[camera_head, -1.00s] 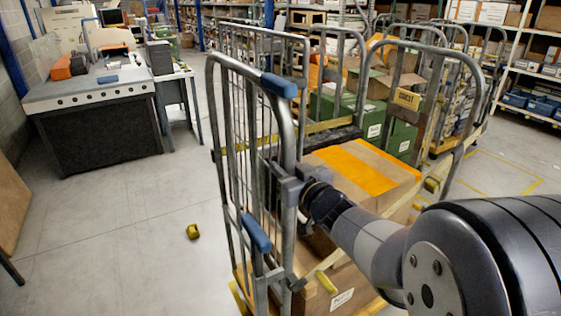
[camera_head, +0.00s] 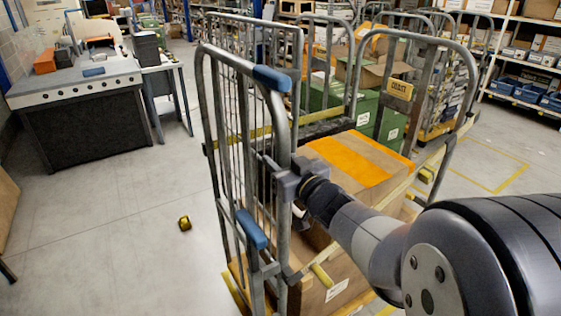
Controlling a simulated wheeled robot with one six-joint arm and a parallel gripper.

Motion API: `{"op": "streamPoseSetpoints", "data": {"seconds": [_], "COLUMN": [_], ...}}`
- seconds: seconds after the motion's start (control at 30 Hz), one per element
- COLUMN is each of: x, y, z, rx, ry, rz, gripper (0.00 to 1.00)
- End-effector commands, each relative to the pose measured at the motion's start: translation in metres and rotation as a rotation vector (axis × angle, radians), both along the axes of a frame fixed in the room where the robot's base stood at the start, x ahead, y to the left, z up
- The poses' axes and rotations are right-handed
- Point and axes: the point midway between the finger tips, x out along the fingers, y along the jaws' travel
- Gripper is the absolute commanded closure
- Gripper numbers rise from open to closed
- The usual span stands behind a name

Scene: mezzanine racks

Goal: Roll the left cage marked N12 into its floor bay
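The fingertips are partly hidden by the tube. Yellow floor lines (camera_head: 508,186) mark an area to the right.
More loaded cages with green crates (camera_head: 365,108) stand behind this cage. A workbench (camera_head: 85,110) stands at the left back. A small yellow object (camera_head: 184,223) lies on the floor left of the cage. Shelves with blue bins (camera_head: 528,92) line the right. The left floor is mostly clear.

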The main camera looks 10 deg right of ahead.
Motion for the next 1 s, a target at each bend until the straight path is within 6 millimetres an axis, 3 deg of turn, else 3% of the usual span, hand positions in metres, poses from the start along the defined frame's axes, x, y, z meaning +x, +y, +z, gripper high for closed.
{"op": "streamPoseSetpoints", "data": {"seconds": [0.27, 0.7, 1.0], "x": [-0.005, -0.076, -0.101], "y": [-0.002, -0.026, -0.033], "z": [-0.002, -0.001, -0.001], "rx": [-0.001, -0.002, 0.000], "ry": [0.003, 0.000, 0.001], "rz": [-0.002, -0.007, -0.003], "gripper": [0.64, 0.64, 0.64]}}
